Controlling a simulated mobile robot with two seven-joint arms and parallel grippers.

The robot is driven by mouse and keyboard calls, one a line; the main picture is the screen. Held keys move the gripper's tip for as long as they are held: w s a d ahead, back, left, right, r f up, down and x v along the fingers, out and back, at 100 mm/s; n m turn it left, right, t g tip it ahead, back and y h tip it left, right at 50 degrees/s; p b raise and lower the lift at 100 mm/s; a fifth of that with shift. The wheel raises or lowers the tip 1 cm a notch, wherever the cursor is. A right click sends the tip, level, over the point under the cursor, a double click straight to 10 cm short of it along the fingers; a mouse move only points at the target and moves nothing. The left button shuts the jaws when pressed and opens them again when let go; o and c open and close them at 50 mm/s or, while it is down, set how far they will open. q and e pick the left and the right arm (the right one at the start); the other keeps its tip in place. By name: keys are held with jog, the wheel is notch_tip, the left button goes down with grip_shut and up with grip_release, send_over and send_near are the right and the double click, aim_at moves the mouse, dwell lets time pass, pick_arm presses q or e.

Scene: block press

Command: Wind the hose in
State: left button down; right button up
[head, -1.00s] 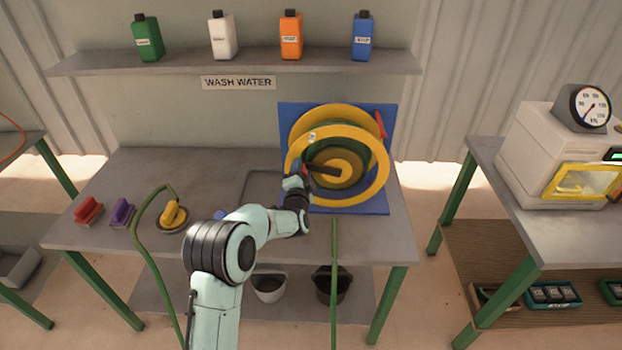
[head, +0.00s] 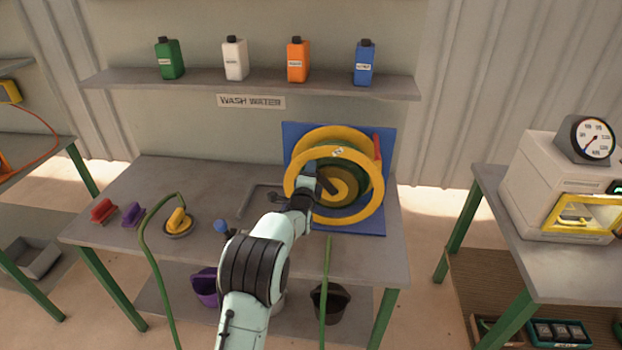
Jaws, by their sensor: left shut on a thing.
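The hose reel has a yellow front rim (head: 377,208) and stands on a blue backing panel (head: 386,136) at the back right of the table. Some green hose shows wound between its rims. A dark crank arm (head: 327,184) reaches up and left from the hub. My left gripper (head: 310,189) is shut at the outer end of this crank; the grip itself is mostly hidden by my wrist. Green hose (head: 327,290) hangs over the table's front edge below the reel. Another green length (head: 147,240) arches up to a yellow nozzle (head: 178,219) on a round dish. My right gripper is out of view.
A red lever (head: 376,150) stands beside the reel. A red brush (head: 103,211) and a purple brush (head: 132,214) lie at the table's left. Several bottles stand on the shelf (head: 250,86) above. A machine with a gauge (head: 592,138) stands on the right-hand table.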

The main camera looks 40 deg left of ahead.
pick_arm(q)
jog(key=shift+w+d+m, duration=0.35)
jog(key=shift+d+m, duration=0.25)
jog(key=shift+d, duration=0.1)
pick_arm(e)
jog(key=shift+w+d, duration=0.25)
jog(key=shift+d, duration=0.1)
pick_arm(q)
jog(key=c, duration=0.7)
grip_release()
jog(key=shift+o, duration=0.2)
jog(key=shift+r, duration=0.1)
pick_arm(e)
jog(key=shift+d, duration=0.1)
pick_arm(q)
jog(key=shift+s+a, duration=0.1)
jog(key=shift+s, duration=0.25)
jog(key=b+v, duration=0.2)
jog(key=v, duration=1)
jog(key=shift+s+d, duration=0.25)
jog(key=shift+d, duration=0.15)
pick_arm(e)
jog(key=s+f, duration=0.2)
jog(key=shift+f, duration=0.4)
